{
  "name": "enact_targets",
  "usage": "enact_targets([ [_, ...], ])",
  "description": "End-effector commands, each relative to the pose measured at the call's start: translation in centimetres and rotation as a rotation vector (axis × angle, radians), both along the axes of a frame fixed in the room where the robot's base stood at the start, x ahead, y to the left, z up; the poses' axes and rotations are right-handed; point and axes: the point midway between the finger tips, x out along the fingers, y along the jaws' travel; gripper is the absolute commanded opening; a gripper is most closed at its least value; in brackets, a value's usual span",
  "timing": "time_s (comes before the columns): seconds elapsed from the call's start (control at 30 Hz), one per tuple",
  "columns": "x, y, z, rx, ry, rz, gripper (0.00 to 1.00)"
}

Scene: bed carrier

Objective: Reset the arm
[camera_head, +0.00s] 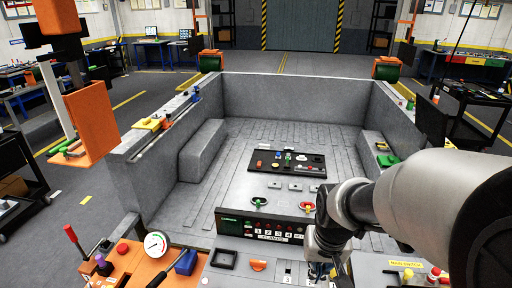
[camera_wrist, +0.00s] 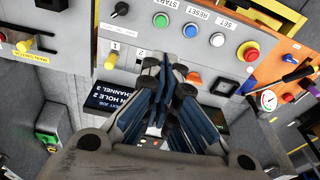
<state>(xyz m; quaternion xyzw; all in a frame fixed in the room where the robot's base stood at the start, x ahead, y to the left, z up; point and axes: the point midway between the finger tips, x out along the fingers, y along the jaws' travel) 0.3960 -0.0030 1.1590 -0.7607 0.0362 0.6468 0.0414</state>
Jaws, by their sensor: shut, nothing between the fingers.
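My arm reaches in from the right edge of the head view, and my gripper (camera_head: 322,268) hangs low over the grey control panel (camera_head: 225,276). In the wrist view the fingers of my gripper (camera_wrist: 168,70) are together with nothing between them. They point at the panel face (camera_wrist: 145,40), close in front of the numbered switches. Whether the tips touch it cannot be told. Above the tips sit a green button (camera_wrist: 160,20), a blue button (camera_wrist: 190,30) and a white button (camera_wrist: 217,40), near labels START, RESET and SET.
A red button (camera_wrist: 248,51) and an orange knob (camera_wrist: 193,78) sit to the right of the tips. A dark screen (camera_wrist: 112,98) is partly hidden by the fingers. The grey walled bed (camera_head: 290,85) lies beyond the panel, with a black board (camera_head: 285,163) inside.

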Motion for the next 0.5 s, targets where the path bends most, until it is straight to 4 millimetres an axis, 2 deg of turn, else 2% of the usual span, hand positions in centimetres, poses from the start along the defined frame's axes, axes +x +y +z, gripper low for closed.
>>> enact_targets([
  [0.1, -2.9, 0.1, 2.8, -0.005, -0.062, 0.023, 0.00],
  [0.2, -5.7, 0.1, 4.6, -0.009, -0.106, 0.041, 0.00],
  [0.33, -9.4, 0.1, 6.0, -0.016, -0.161, 0.065, 0.00],
  [0.5, -13.5, 0.2, 6.4, -0.026, -0.217, 0.090, 0.00],
])
